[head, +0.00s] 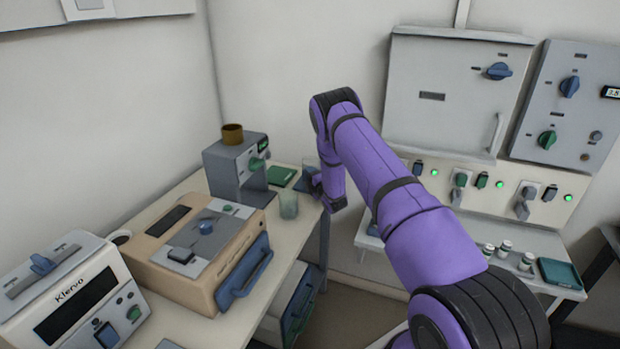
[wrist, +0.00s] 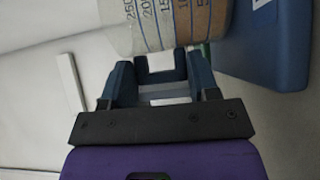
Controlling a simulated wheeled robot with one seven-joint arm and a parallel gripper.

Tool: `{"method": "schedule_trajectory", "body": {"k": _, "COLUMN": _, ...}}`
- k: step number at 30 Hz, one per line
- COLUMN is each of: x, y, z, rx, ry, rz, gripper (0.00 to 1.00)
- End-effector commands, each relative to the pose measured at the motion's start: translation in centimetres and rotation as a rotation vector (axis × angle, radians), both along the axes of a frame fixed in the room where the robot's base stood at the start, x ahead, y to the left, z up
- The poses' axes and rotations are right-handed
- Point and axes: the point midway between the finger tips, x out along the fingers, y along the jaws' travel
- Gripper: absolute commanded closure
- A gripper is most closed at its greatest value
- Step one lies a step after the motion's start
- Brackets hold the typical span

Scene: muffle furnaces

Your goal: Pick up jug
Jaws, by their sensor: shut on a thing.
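The jug (head: 288,206) is a small pale, see-through vessel near the right edge of the left bench. In the wrist view the jug (wrist: 160,25) fills the top, with blue graduation lines and numbers and a tan tint on its right side. My gripper (wrist: 155,78) is shut on the jug, its dark blue fingers reaching to the jug's near side, where a dark handle-like piece shows between them. In the head view my gripper (head: 317,186) is small and partly hidden, just right of the jug. Whether the jug touches the bench is unclear.
A grey machine (head: 236,170) with a brown cup on top stands left of the jug. A green pad (head: 281,176) lies behind. A blue object (wrist: 265,50) is close beside the jug. A tan-and-grey device (head: 200,245) sits nearer. A furnace (head: 440,95) stands right.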

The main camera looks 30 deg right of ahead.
Motion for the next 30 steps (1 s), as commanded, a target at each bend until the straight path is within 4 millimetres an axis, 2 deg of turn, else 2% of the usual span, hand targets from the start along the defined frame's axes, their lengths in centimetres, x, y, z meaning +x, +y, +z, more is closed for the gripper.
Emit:
{"method": "schedule_trajectory", "body": {"k": 9, "x": 0.0, "y": 0.0, "z": 3.7, "rx": -0.001, "ry": -0.004, "rz": 0.0, "gripper": 0.91}}
{"method": "schedule_trajectory", "body": {"k": 21, "x": -9.9, "y": 0.2, "z": 4.2, "rx": -0.001, "ry": 0.002, "rz": 0.0, "gripper": 0.91}}
{"method": "schedule_trajectory", "body": {"k": 27, "x": -13.7, "y": 0.3, "z": 4.5, "rx": 0.0, "ry": 0.0, "rz": -0.001, "gripper": 0.91}}
{"method": "schedule_trajectory", "body": {"k": 30, "x": -14.9, "y": 0.3, "z": 4.6, "rx": -0.001, "ry": 0.0, "rz": -0.001, "gripper": 0.91}}
